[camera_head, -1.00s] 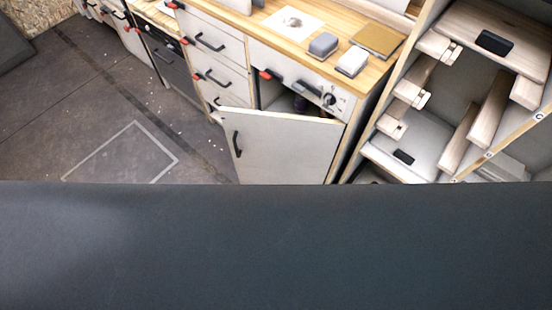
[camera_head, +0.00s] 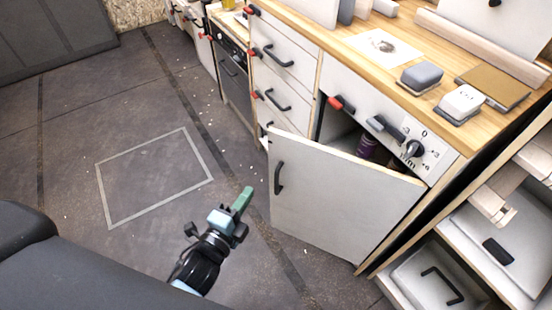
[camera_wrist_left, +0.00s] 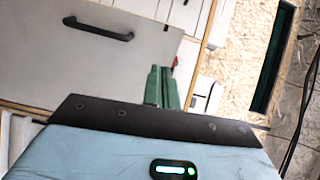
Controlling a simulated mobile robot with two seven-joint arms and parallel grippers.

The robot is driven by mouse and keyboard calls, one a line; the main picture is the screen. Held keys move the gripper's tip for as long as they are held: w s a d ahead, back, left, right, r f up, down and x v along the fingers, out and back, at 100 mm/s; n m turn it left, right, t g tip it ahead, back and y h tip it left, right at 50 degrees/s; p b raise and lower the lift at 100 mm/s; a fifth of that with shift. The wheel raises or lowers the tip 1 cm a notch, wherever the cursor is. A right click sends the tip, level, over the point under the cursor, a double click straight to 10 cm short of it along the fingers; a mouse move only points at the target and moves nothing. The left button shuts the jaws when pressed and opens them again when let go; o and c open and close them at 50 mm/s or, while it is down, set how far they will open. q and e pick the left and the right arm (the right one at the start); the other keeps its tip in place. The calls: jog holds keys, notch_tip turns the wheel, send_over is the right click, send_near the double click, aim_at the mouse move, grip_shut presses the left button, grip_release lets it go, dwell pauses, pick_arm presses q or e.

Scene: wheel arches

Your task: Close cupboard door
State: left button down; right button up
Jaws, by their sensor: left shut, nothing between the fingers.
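The cupboard door (camera_head: 335,205) is a pale grey panel with a black handle (camera_head: 279,178) near its free left edge. It stands open, swung out from the cabinet, and part of the dark inside shows above it. My left gripper (camera_head: 243,198), with green fingers, is shut and empty. In the head view it is left of the door's free edge and appears apart from it. In the left wrist view the green fingers (camera_wrist_left: 162,88) show in front of a pale panel (camera_wrist_left: 75,62) with a black handle (camera_wrist_left: 98,29). My right gripper is out of view.
A wooden worktop (camera_head: 345,35) above the cupboard carries small boxes and a sponge-like block (camera_head: 421,77). Drawers (camera_head: 285,60) with black handles are left of the cupboard. Open shelving (camera_head: 500,235) stands at right. The floor (camera_head: 150,175) at left is clear apart from small white specks.

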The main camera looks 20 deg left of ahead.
aim_at(279, 144)
pick_arm(q)
jog(key=shift+w+d+r+m, duration=0.15)
jog(key=shift+w+r+m, duration=0.25)
jog(key=shift+w, duration=0.2)
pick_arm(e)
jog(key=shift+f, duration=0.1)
pick_arm(q)
jog(key=w, duration=0.4)
jog(key=w+d, duration=0.1)
jog(key=w, duration=0.4)
jog(key=w+d, duration=0.1)
jog(key=w, duration=0.3)
jog(key=shift+w+f, duration=0.1)
jog(key=shift+w, duration=0.2)
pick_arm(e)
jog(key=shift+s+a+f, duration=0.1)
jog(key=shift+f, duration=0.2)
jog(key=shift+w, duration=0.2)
